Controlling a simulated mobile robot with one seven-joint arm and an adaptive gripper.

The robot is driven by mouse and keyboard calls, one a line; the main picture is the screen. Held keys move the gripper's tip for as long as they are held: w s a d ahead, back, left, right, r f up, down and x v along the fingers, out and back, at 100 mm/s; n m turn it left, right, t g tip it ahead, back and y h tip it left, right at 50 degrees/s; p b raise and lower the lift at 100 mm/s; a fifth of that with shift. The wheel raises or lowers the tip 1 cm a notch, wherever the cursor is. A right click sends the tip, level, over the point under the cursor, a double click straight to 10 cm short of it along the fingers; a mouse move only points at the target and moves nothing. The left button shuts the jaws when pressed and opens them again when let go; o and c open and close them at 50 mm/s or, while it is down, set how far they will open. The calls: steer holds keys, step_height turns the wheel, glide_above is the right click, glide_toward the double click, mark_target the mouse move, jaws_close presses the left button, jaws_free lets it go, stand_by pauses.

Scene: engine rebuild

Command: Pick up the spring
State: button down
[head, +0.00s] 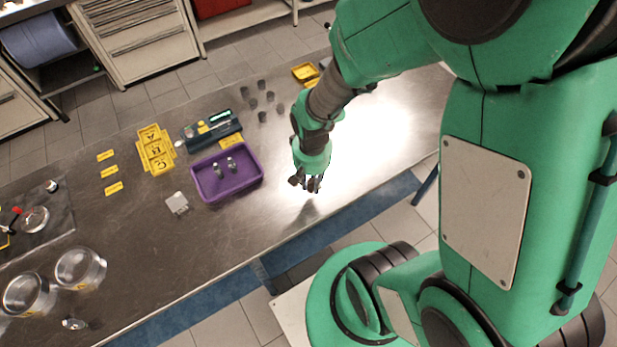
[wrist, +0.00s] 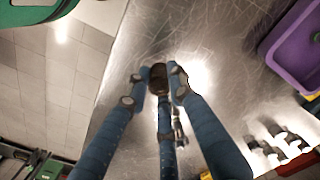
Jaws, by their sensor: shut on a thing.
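My gripper (head: 312,184) hangs above the bare steel bench near its front edge. In the wrist view its blue fingers (wrist: 158,92) are closed around a short dark cylindrical piece, which I take for the spring (wrist: 158,75). Its coils cannot be made out. The piece sits between the fingertips, apart from the other parts. In the head view it is too small and too hidden by the fingers to make out.
Several small dark cylinders (head: 262,116) stand on the bench behind my gripper. A purple tray (head: 207,197) with two metal parts lies to its left, beside a yellow lettered holder (head: 156,160). Bench around my gripper is clear.

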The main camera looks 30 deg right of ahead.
steer(key=s+a+r+p, duration=0.1)
steer(key=s+a, duration=0.1)
steer(key=s, duration=1.1)
steer(key=shift+s+r, duration=0.15)
steer(key=shift+s, duration=0.1)
